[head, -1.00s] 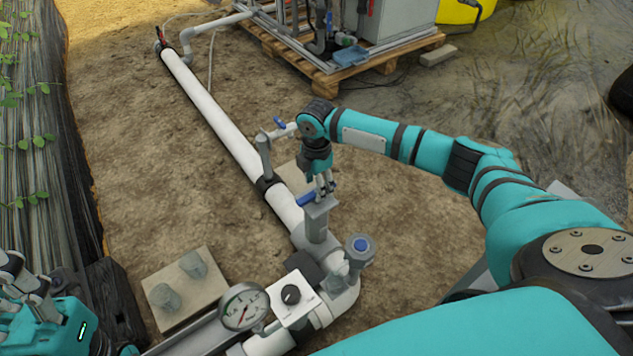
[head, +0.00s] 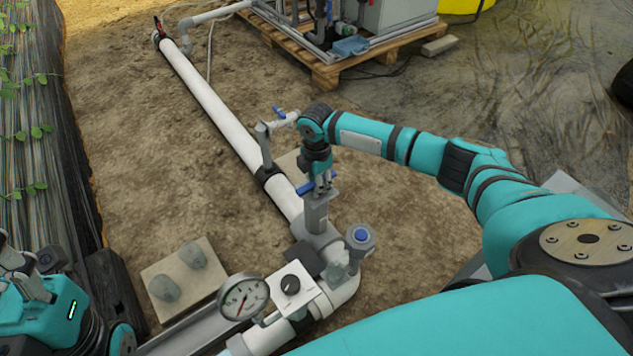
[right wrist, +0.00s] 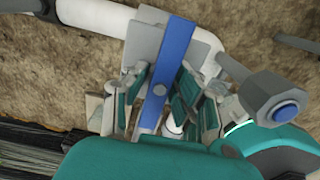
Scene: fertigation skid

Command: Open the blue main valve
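The blue main valve's lever (head: 305,189) lies crosswise on top of a grey valve body (head: 317,212) on the white pipe. In the right wrist view the blue lever (right wrist: 168,62) runs through the middle of the picture. My right gripper (head: 323,183) points down over the lever. In the right wrist view its fingers (right wrist: 160,88) stand close on either side of the lever; whether both press on it I cannot tell. My left gripper (head: 22,275) is partly cut off at the lower left edge, away from the valve, and its fingertips are unclear.
A blue-capped fitting (head: 360,238) stands close beside the valve. A smaller blue-handled tap (head: 279,111) is on a branch behind. A gauge (head: 243,297) and a knob box (head: 292,288) sit in front. A pallet (head: 330,75) stands at the back; bare soil lies around.

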